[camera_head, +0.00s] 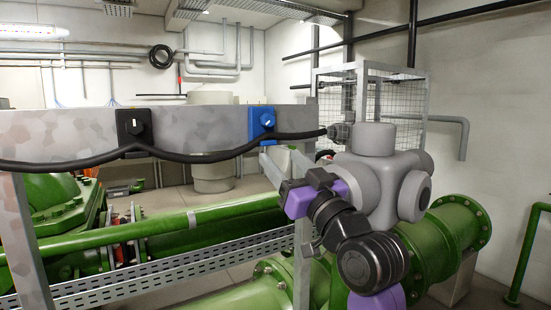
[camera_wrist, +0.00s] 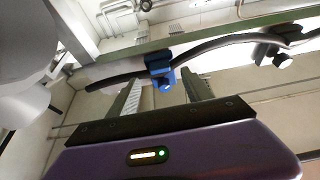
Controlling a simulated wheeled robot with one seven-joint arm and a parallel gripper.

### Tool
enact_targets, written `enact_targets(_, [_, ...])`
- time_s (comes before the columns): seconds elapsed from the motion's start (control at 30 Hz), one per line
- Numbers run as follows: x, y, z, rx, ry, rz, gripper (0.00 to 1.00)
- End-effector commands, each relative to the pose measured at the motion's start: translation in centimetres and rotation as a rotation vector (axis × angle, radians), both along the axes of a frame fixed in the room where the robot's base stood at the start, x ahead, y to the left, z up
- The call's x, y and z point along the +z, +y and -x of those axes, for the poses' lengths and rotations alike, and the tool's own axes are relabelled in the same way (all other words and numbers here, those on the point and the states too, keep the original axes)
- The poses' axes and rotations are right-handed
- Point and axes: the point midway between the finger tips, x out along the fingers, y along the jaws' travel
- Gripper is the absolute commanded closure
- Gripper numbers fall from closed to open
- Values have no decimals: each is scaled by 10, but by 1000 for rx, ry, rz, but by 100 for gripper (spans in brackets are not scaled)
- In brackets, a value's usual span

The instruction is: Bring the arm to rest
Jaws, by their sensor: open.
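My gripper (camera_head: 279,164) is in front of the beam, just below and right of the blue clamp (camera_head: 262,122). Its two fingers are apart with nothing between them. In the wrist view my gripper (camera_wrist: 162,81) points toward the blue clamp (camera_wrist: 159,65), which appears just beyond the fingertips. The fingers look clear of it, though the exact gap is hard to judge. A black cable (camera_head: 205,157) runs along the beam past the black clamp (camera_head: 134,130) and the blue clamp, and its end sticks out to the right.
The grey beam (camera_head: 70,130) stands on metal posts across the left. Green pipes (camera_head: 215,215) and a perforated tray (camera_head: 160,275) lie below and behind it. A wire mesh cage (camera_head: 400,95) stands behind my arm. Open air lies in front of the beam's left part.

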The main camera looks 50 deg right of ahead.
Motion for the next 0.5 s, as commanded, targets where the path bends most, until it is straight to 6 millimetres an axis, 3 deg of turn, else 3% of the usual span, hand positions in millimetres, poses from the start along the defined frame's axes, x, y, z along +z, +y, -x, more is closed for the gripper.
enact_targets(0.2, [-6, 4, 13, 0, 0, 0, 42])
enact_targets(0.5, [-5, 4, 14, 0, 0, 0, 42])
